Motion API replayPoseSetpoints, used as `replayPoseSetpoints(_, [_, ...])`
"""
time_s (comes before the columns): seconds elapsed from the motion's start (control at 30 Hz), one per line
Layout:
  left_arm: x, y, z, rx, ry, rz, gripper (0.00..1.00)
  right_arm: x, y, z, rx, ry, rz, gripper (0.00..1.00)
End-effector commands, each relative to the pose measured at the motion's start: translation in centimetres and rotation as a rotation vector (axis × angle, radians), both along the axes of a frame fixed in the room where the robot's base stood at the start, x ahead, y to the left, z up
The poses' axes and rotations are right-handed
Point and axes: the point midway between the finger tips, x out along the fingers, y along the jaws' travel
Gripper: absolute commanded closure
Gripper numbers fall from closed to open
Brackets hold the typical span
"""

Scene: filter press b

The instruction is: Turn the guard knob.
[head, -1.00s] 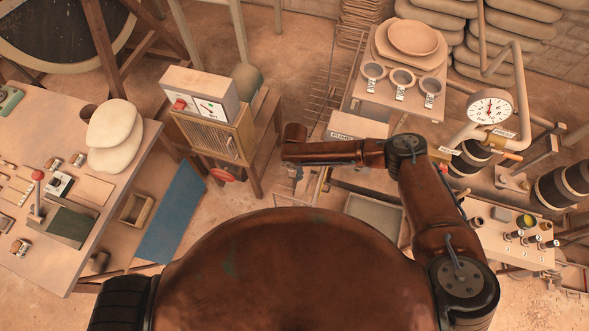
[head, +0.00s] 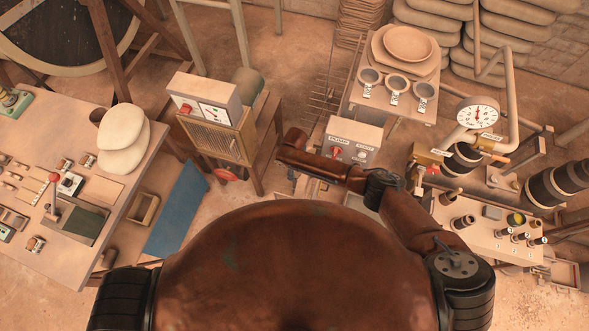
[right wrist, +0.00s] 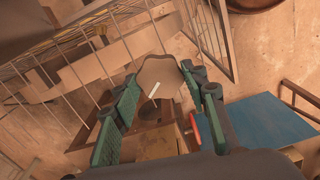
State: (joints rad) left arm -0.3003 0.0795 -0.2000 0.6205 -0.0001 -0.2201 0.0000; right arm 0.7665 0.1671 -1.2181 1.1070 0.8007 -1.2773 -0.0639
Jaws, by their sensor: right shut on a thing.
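The guard knob (right wrist: 160,74) is a pale tan lobed knob with a short white mark line, tilted off upright in the right wrist view. My right gripper (right wrist: 163,98) has green finger pads on both sides of the knob and is shut on it. In the head view my right arm reaches to the middle, and its forearm hides the knob and most of the gripper. My left gripper is not in view.
Wire guard panels (right wrist: 208,38) stand close around the knob. A cabinet with a red knob (head: 205,103) stands to the left. A pressure gauge (head: 478,114) and pipes are at right.

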Motion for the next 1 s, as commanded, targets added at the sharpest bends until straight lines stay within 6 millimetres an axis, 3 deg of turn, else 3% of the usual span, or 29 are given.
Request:
replayPoseSetpoints(0.5, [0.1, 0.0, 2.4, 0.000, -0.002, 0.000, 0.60, 0.0, 0.2, 0.2, 0.002, 0.001, -0.398, 0.84])
replayPoseSetpoints(1.0, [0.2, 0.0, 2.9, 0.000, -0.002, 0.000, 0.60, 0.1, 0.2, 0.1, 0.002, -0.004, -0.510, 0.84])
